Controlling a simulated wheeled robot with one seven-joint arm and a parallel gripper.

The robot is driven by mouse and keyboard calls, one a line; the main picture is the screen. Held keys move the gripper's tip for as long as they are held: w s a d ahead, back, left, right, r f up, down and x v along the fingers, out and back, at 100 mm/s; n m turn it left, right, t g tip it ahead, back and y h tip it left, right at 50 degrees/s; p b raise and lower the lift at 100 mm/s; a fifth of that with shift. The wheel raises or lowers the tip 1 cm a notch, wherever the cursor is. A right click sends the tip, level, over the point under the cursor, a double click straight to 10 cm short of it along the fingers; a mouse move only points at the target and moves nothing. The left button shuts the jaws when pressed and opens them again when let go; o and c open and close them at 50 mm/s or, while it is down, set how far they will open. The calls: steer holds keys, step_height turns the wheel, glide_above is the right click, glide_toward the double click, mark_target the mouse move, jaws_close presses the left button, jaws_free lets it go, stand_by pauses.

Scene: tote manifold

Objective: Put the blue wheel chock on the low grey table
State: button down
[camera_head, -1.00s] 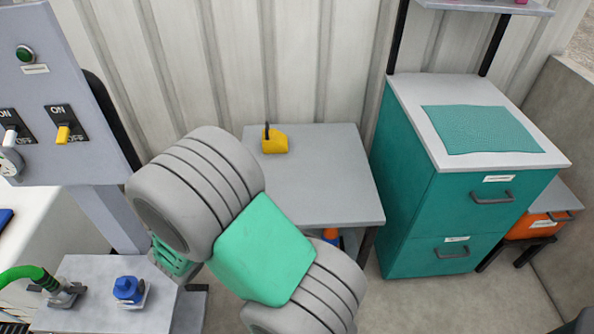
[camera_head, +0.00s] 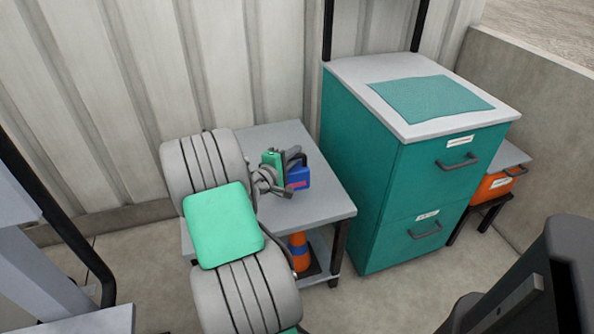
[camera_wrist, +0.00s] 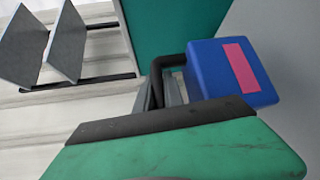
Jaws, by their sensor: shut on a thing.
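The blue wheel chock (camera_head: 298,178) has a pink patch and a dark handle. It is at my gripper (camera_head: 290,162), over the grey table (camera_head: 325,206) in the head view. I cannot tell whether its underside touches the tabletop. In the wrist view, the chock (camera_wrist: 228,78) is beyond the green housing of my wrist, and its dark handle runs to the fingers of my gripper (camera_wrist: 165,92). My gripper is shut on the chock; the fingers are partly hidden. My arm covers the left part of the table.
A teal drawer cabinet (camera_head: 365,170) with a teal mat (camera_head: 430,97) stands close right of the table. An orange cone-like object (camera_head: 299,250) is on the table's lower shelf. An orange case (camera_head: 495,187) is farther right. A corrugated wall (camera_head: 250,60) stands behind.

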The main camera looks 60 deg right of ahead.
mark_target(301, 166)
steer(key=d+f, duration=0.2)
steer(key=f, duration=0.1)
steer(key=shift+s+d+f+b, duration=0.15)
steer(key=shift+s+d+b, duration=0.2)
step_height(301, 166, down, 3)
steer(key=shift+d+f+b, duration=0.1)
steer(key=shift+d+b, duration=0.05)
steer(key=shift+b, duration=0.5)
steer(key=shift+f, duration=0.2)
steer(key=c, duration=1.5)
jaws_free()
steer(key=shift+o, duration=0.2)
steer(key=shift+r, duration=0.1)
